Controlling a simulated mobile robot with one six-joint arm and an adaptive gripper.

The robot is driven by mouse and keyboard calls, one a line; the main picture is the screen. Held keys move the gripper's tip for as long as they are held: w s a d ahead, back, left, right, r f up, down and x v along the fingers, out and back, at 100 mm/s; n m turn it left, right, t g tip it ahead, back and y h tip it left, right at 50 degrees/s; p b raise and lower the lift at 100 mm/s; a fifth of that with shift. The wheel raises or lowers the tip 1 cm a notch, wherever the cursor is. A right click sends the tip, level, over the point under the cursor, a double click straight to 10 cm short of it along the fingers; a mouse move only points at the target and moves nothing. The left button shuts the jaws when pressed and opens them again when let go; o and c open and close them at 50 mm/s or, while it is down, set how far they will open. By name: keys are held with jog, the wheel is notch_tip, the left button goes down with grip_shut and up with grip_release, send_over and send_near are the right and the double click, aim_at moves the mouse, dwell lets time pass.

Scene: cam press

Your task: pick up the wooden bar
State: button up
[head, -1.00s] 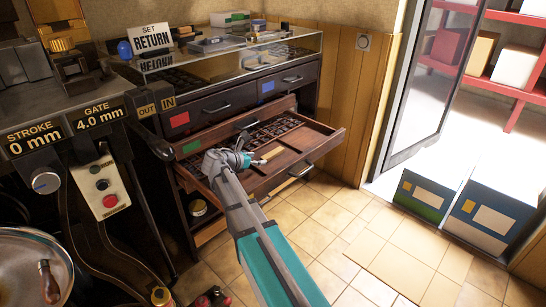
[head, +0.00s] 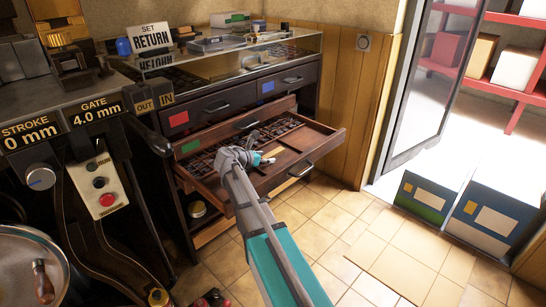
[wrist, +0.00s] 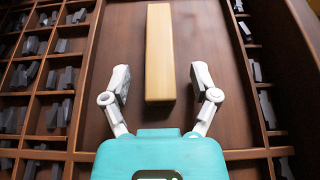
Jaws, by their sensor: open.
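The wooden bar (wrist: 160,48), pale and rectangular, lies lengthwise in the wide middle compartment of the open drawer (head: 320,143), which also shows in the wrist view (wrist: 118,30). My gripper (wrist: 161,78) is open and empty, with its two fingers spread on either side of the bar's near end. Gaps show between each finger and the bar. Its height above the bar is hard to judge. In the head view my gripper (head: 264,158) is over the drawer, and I cannot make out the bar clearly there.
Small compartments with dark grey pieces (wrist: 30,75) flank the bar's compartment, behind wooden dividers (wrist: 88,70). The glass-topped cabinet (head: 240,55) stands above the drawer. A control panel (head: 100,185) is at left.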

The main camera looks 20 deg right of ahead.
jog(key=shift+c, duration=0.3)
grip_shut()
dwell(0.3)
jog(key=shift+r, duration=0.15)
notch_tip(320, 180, up, 3)
jog(key=p, duration=0.3)
jog(key=s+d+r+p, duration=0.2)
jog(key=s+r+p, duration=0.7)
jog(key=s, duration=0.4)
jog(key=shift+s+r+p, duration=0.35)
jog(key=shift+s+p, duration=0.05)
jog(key=shift+p, duration=0.1)
